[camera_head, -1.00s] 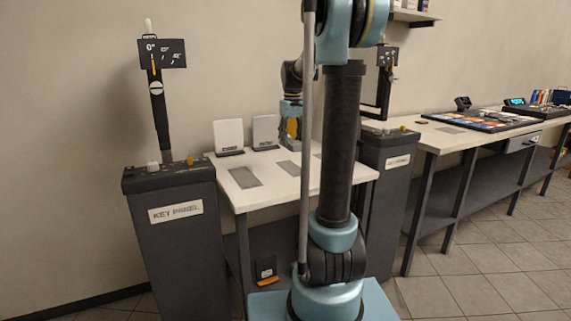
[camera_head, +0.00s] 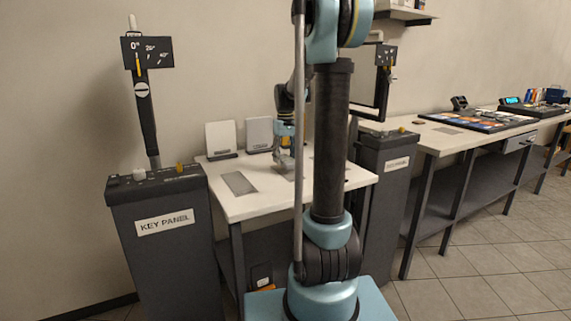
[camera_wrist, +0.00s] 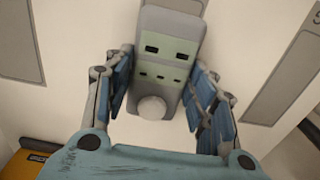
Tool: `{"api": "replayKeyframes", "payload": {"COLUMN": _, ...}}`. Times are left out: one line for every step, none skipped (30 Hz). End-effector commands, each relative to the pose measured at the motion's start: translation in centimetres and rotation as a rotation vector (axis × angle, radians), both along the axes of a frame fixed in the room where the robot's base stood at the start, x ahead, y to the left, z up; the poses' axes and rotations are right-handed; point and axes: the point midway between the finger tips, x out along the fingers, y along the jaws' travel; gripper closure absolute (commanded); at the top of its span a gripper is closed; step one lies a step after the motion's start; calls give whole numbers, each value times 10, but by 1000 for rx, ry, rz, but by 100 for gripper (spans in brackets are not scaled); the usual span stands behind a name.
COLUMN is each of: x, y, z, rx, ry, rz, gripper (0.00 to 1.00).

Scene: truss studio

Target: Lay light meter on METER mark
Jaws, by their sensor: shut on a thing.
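The light meter (camera_wrist: 166,65) is a grey, rounded slab with a pale green face, dark windows and a white dome, seen in the wrist view. My gripper (camera_wrist: 158,92) is shut on it, with a finger on each side. In the head view my gripper (camera_head: 284,160) is low over the white table (camera_head: 258,205), partly behind my arm. Whether the meter touches the table is unclear. A grey rectangular mark (camera_wrist: 188,5) lies partly behind the meter's top end. Another grey mark (camera_wrist: 292,70) lies to the right. I cannot read METER on either.
A grey plate (camera_head: 240,183) lies at the table's left. Two upright white panels (camera_head: 221,137) stand at its back. The KEY PANEL pedestal (camera_head: 165,235) is left of the table, and another pedestal (camera_head: 385,200) is right. A long bench (camera_head: 460,140) stands farther right.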

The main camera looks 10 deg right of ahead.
Motion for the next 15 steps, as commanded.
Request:
{"api": "replayKeyframes", "payload": {"x": 1, "y": 0, "z": -8, "rx": 0, "ry": 0, "rz": 0, "gripper": 76}}
{"api": "replayKeyframes", "payload": {"x": 1, "y": 0, "z": -11, "rx": 0, "ry": 0, "rz": 0, "gripper": 76}}
{"api": "replayKeyframes", "payload": {"x": 1, "y": 0, "z": -16, "rx": 0, "ry": 0, "rz": 0, "gripper": 76}}
{"api": "replayKeyframes", "payload": {"x": 1, "y": 0, "z": -18, "rx": 0, "ry": 0, "rz": 0, "gripper": 76}}
{"api": "replayKeyframes", "payload": {"x": 0, "y": 0, "z": -20, "rx": 0, "ry": 0, "rz": 0, "gripper": 76}}
{"api": "replayKeyframes", "payload": {"x": 0, "y": 0, "z": -22, "rx": 0, "ry": 0, "rz": 0, "gripper": 76}}
{"api": "replayKeyframes", "payload": {"x": 0, "y": 0, "z": -23, "rx": 0, "ry": 0, "rz": 0, "gripper": 76}}
{"api": "replayKeyframes", "payload": {"x": 0, "y": 0, "z": -23, "rx": 0, "ry": 0, "rz": 0, "gripper": 76}}
{"api": "replayKeyframes", "payload": {"x": 0, "y": 0, "z": -23, "rx": 0, "ry": 0, "rz": 0, "gripper": 76}}
{"api": "replayKeyframes", "payload": {"x": 0, "y": 0, "z": -23, "rx": 0, "ry": 0, "rz": 0, "gripper": 76}}
{"api": "replayKeyframes", "payload": {"x": 0, "y": 0, "z": -23, "rx": 0, "ry": 0, "rz": 0, "gripper": 76}}
{"api": "replayKeyframes", "payload": {"x": 0, "y": 0, "z": -23, "rx": 0, "ry": 0, "rz": 0, "gripper": 76}}
{"api": "replayKeyframes", "payload": {"x": 0, "y": 0, "z": -23, "rx": 0, "ry": 0, "rz": 0, "gripper": 76}}
{"api": "replayKeyframes", "payload": {"x": 0, "y": 0, "z": -23, "rx": 0, "ry": 0, "rz": 0, "gripper": 76}}
{"api": "replayKeyframes", "payload": {"x": 0, "y": 0, "z": -24, "rx": 0, "ry": 0, "rz": 0, "gripper": 76}}
